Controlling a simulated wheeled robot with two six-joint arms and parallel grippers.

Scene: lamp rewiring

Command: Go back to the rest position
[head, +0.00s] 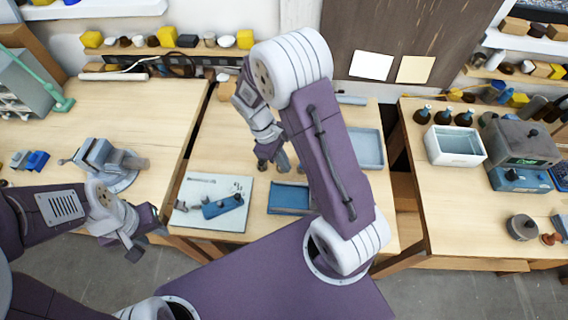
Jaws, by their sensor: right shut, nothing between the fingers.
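My right arm rises through the middle of the head view and folds over. Its gripper (270,164) points down above the middle table and is shut, with nothing in it. My left gripper (135,250) hangs low at the left, in front of the left table's front edge and apart from the things on it. Its fingers are small and partly merged with the wrist, so I cannot tell whether they are open. A white mat (184,217) with a blue tool or part (222,206) lies on the middle table, below my right gripper.
A blue tray (290,198) and a grey tray (368,150) are partly hidden by my right arm. A vise (100,160) stands on the left table near my left wrist. The right table holds a white bin (455,133), dark bottles (443,116) and a grey device (518,140).

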